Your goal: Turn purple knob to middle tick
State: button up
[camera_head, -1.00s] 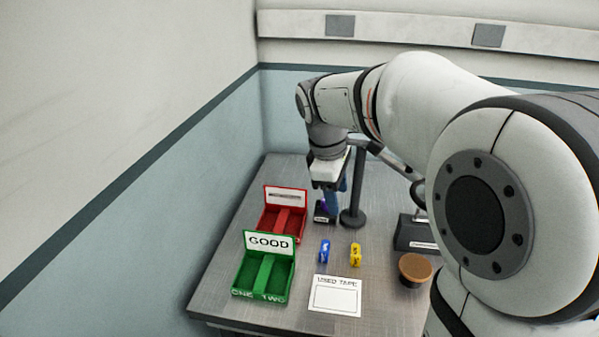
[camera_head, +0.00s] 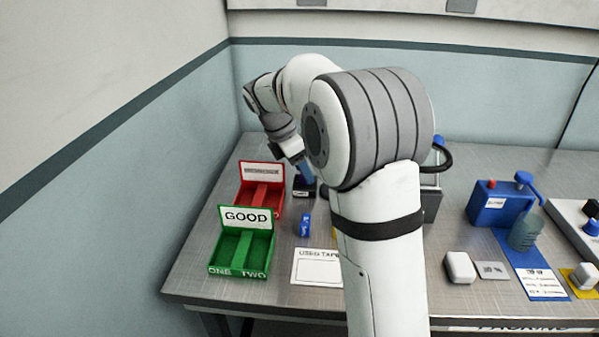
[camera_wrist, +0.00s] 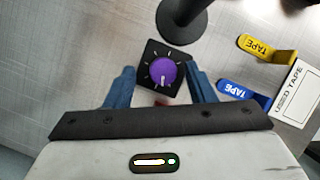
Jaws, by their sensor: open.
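The purple knob (camera_wrist: 162,73) is mounted on a black square plate (camera_wrist: 146,51) with white tick marks around it. A white pointer line on the knob points roughly toward the bottom of the wrist view. My gripper (camera_wrist: 160,68) is open, its two blue fingers on either side of the plate, with no visible hold on the knob. In the head view my gripper (camera_head: 306,171) is low over the dark knob box (camera_head: 304,189), behind the blue tape. The knob's face cannot be made out there.
A dark round stand base (camera_wrist: 183,22) is close beyond the plate. Blue tape (camera_wrist: 243,94) and yellow tape (camera_wrist: 266,48) lie to the right, near the used tape card (camera_wrist: 298,92). A red tray (camera_head: 247,201) and a green tray (camera_head: 226,256) stand left of my gripper.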

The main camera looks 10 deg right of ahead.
jog(key=shift+d+f, duration=0.15)
jog(key=shift+f, duration=0.2)
jog(key=shift+c, duration=0.5)
